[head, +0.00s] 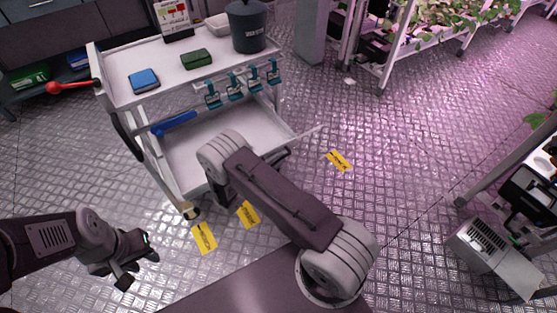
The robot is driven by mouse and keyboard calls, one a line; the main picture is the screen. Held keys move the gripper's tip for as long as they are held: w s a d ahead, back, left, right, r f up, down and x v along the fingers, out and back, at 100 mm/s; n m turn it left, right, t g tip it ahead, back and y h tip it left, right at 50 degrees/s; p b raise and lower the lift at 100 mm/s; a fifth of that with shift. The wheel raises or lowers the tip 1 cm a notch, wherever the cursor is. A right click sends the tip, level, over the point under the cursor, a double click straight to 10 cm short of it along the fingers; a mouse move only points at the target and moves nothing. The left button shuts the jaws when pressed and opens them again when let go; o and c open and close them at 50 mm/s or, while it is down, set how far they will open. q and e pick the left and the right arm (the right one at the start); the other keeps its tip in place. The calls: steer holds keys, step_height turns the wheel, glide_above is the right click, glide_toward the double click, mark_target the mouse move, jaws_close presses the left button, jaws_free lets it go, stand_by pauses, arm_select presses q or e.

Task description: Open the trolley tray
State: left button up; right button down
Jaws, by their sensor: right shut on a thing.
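The white trolley (112,86) stands at the upper left. Its lower tray (190,150) is a shallow white box below the top shelf, with a blue tool (174,124) at its left side. A light edge reaches out to the right of the tray. I cannot tell how far the tray is out. My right arm crosses in front of the tray. My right gripper (222,190) is at the tray's near side, mostly hidden by its own arm, and shut on the tray's edge or handle. My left gripper (139,264) is open and empty, low on the left, apart from the trolley.
The top shelf holds a dark bucket (247,27), a blue sponge (144,79) and a green block (197,59). Several teal clippers (234,87) hang along its edge. Yellow labels (204,238) lie on the floor. Plant racks (398,45) stand upper right.

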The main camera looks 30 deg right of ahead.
steer(key=c, duration=1.8)
jaws_free()
steer(key=shift+o, duration=0.2)
steer(key=shift+a+r, duration=0.15)
steer(key=shift+a, duration=0.25)
steer(key=p+v, duration=0.1)
steer(key=v, duration=0.7)
steer(key=shift+s+p, duration=0.15)
steer(key=shift+p, duration=0.2)
steer(key=shift+a, duration=0.1)
